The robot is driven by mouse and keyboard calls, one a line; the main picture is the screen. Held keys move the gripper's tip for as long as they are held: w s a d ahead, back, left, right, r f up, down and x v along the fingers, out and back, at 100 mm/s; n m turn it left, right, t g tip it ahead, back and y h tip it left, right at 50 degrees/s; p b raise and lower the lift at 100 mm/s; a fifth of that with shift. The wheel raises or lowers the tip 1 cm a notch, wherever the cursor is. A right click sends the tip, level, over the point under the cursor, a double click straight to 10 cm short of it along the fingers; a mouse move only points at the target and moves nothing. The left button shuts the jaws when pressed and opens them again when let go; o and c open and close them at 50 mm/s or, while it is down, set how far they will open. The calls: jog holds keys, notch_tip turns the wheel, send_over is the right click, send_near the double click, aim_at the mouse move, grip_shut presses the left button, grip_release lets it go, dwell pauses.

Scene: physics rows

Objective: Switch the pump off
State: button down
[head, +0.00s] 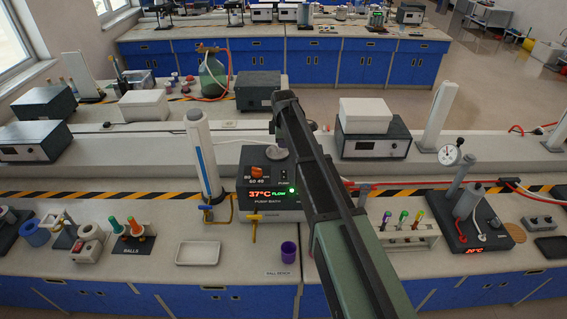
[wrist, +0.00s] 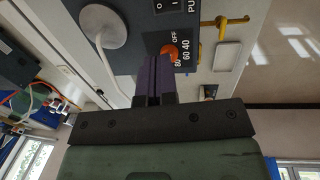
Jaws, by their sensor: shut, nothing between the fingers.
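The pump bath (head: 268,211) is a dark box on the bench. The pump's black rocker switch (wrist: 165,6) is at the top edge of the wrist view, partly cut off, beside the lettering PU. My gripper (wrist: 153,60) is shut and empty, its fingertips close to the knob in the picture; I cannot tell whether they touch. In the head view my arm hides part of the box's right side.
A white cylinder (head: 202,155) stands left of the box, with yellow taps (head: 253,227) nearby. A purple cup (head: 288,252) and a white tray (head: 198,253) stand in front. A tube rack (head: 409,236) is on the right. A grey round disc (wrist: 98,26) with a pale hose lies beside the knob.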

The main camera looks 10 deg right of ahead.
aim_at(283, 172)
jog(key=f+b, duration=0.4)
jog(key=w+f+b, duration=0.1)
jog(key=f+b, duration=0.9)
jog(key=shift+w+d, duration=0.2)
jog(key=shift+w, duration=0.15)
jog(key=shift+r, duration=0.1)
